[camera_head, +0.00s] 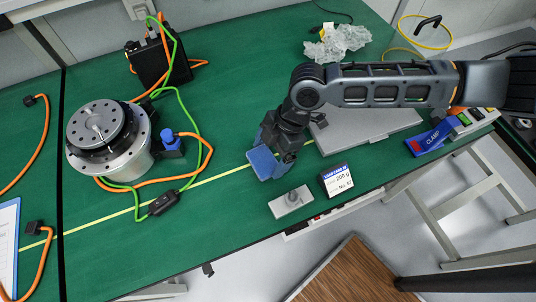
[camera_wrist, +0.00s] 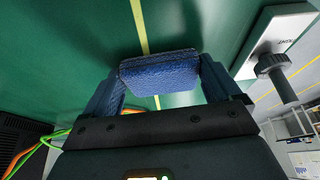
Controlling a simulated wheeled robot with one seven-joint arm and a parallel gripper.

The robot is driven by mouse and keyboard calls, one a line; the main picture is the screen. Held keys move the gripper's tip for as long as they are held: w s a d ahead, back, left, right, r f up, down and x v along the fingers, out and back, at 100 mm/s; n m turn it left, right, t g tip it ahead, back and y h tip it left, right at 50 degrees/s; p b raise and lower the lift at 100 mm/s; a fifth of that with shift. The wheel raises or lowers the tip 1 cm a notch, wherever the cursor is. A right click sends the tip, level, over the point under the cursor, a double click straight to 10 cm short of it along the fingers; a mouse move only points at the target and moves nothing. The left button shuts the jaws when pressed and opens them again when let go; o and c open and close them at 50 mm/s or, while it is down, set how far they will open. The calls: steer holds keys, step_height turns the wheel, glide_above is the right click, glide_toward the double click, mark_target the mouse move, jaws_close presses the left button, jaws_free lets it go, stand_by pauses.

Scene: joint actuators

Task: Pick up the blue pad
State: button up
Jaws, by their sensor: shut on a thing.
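The blue pad (camera_wrist: 160,73) is a small textured block. In the wrist view it sits between the two fingers of my gripper (camera_wrist: 163,90), which are shut on its two ends. In the head view the blue pad (camera_head: 263,163) shows at the lower left of my gripper (camera_head: 276,153), over the green table near the yellow line. I cannot tell whether the pad is touching the table or lifted off it.
A grey block with a knob (camera_head: 291,201) and a labelled box (camera_head: 338,180) stand close by, near the table's front edge. A grey flat case (camera_head: 365,133) lies under my arm. A round metal actuator (camera_head: 108,140) with cables is at left. The green table (camera_head: 230,225) is clear in front.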

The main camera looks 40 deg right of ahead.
mark_target(267, 158)
steer(key=v, duration=0.4)
steer(key=shift+a+r, duration=0.2)
steer(key=shift+r, duration=0.15)
steer(key=s+d+r+b, duration=0.1)
steer(key=s+d+r, duration=0.4)
steer(key=d, duration=0.4)
steer(key=shift+s+r, duration=0.2)
steer(key=shift+r, duration=0.5)
